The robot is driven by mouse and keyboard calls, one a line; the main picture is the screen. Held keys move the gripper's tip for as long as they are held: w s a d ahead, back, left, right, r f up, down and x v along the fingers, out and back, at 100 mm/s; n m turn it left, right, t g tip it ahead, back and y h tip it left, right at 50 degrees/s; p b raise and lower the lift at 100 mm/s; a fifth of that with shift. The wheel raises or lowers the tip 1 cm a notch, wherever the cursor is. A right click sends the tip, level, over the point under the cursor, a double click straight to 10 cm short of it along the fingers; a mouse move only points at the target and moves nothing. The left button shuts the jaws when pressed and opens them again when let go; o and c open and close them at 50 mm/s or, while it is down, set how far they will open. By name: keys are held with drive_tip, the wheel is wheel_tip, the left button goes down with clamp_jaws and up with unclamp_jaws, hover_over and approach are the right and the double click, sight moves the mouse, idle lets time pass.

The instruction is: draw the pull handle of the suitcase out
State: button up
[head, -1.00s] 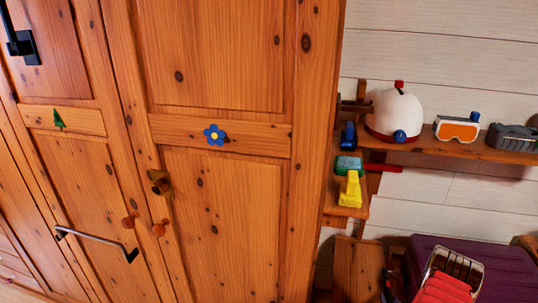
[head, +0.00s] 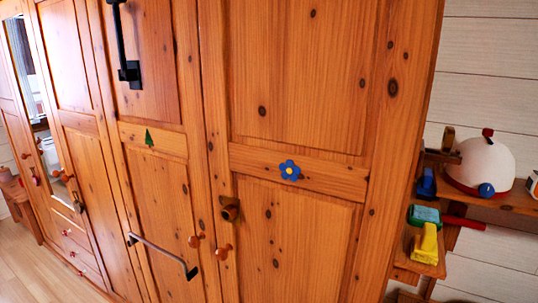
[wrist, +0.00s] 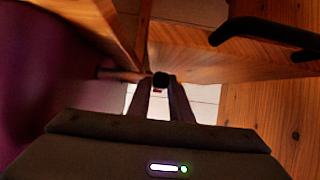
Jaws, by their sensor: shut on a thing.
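The purple suitcase (wrist: 35,85) fills the left side of the wrist view, close and partly cut off. My gripper (wrist: 161,82) is in the middle of the wrist view, its two fingers close together. It is shut on a small dark piece at the fingertips, which looks like part of the pull handle (wrist: 161,79). A thin bar (wrist: 120,74) runs from the suitcase side towards the fingertips. How far the handle is out cannot be told. The current head view shows neither suitcase nor gripper.
A pine wardrobe (head: 300,80) with black handles fills much of the head view. A black curved bar (wrist: 262,32) crosses the wrist view's upper right. Bare floor (head: 55,270) shows lower left.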

drive_tip(key=shift+w+a, duration=1.15)
drive_tip(key=shift+a, duration=0.75)
drive_tip(key=shift+w+a, duration=1.1)
drive_tip(key=shift+a, duration=0.75)
drive_tip(key=shift+w+a, duration=1.15)
drive_tip(key=shift+a, duration=0.75)
drive_tip(key=o, duration=0.9)
drive_tip(key=shift+s, duration=0.1)
drive_tip(key=shift+v, duration=2.9)
